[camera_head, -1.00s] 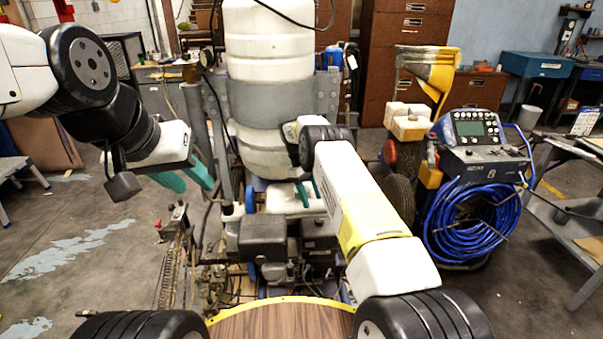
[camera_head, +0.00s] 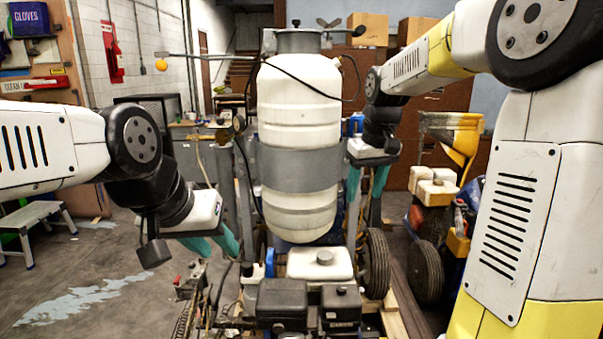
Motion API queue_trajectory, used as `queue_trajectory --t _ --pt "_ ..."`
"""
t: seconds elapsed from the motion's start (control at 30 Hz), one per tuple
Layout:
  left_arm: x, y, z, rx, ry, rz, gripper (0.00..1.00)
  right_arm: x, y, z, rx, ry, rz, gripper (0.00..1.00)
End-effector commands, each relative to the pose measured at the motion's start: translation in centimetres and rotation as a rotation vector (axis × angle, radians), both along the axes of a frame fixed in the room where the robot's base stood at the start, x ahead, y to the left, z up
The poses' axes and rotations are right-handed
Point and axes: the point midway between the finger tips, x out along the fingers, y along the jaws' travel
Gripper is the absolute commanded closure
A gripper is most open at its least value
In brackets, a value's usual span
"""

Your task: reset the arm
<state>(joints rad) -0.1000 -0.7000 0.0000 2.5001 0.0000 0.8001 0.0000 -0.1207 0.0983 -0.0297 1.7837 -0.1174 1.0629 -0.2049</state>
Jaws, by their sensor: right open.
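My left gripper (camera_head: 216,246), with teal fingers, is at the left of the line striper, pointing down. Its fingers are apart and nothing shows between them. My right gripper (camera_head: 366,192) hangs pointing down at the right side of the striper's large white tank (camera_head: 300,110). Its teal fingers are apart and empty. My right arm is raised and bent, filling the right of the view. The tank stands upright in a grey band above the dark engine (camera_head: 305,305).
A small white tank (camera_head: 320,264) sits above the engine. Black wheels (camera_head: 376,265) stand to the right. A yellow hopper (camera_head: 452,135) and white container stand behind my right arm. A step stool (camera_head: 38,228) is at left, with open floor near it.

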Motion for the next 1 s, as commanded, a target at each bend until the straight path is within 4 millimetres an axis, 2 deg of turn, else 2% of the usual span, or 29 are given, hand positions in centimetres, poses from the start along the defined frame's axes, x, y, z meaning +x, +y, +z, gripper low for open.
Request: queue_trajectory --t 0.03,0.2,0.4,0.5,0.6,0.7,1.0 --pt "0.0 0.0 0.0 0.0 0.0 0.0 0.64 -2.2 -0.1 1.0 0.019 -0.03 -0.021 0.46" --pt "0.0 0.0 0.0 0.0 0.0 0.0 0.64 -9.0 -0.1 2.5 0.086 -0.121 -0.094 0.46" --pt "0.0 0.0 0.0 0.0 0.0 0.0 0.64 -16.5 0.2 1.9 0.161 -0.22 -0.177 0.46" --pt "0.0 0.0 0.0 0.0 0.0 0.0 0.64 -19.1 0.5 1.1 0.192 -0.257 -0.21 0.46" --pt "0.0 0.0 0.0 0.0 0.0 0.0 0.64 -20.9 0.6 0.3 0.212 -0.281 -0.234 0.46" --pt "0.0 0.0 0.0 0.0 0.0 0.0 0.64 -21.7 0.7 -0.2 0.223 -0.295 -0.247 0.46" --pt "0.0 0.0 0.0 0.0 0.0 0.0 0.64 -22.0 0.8 -0.4 0.227 -0.298 -0.251 0.46"
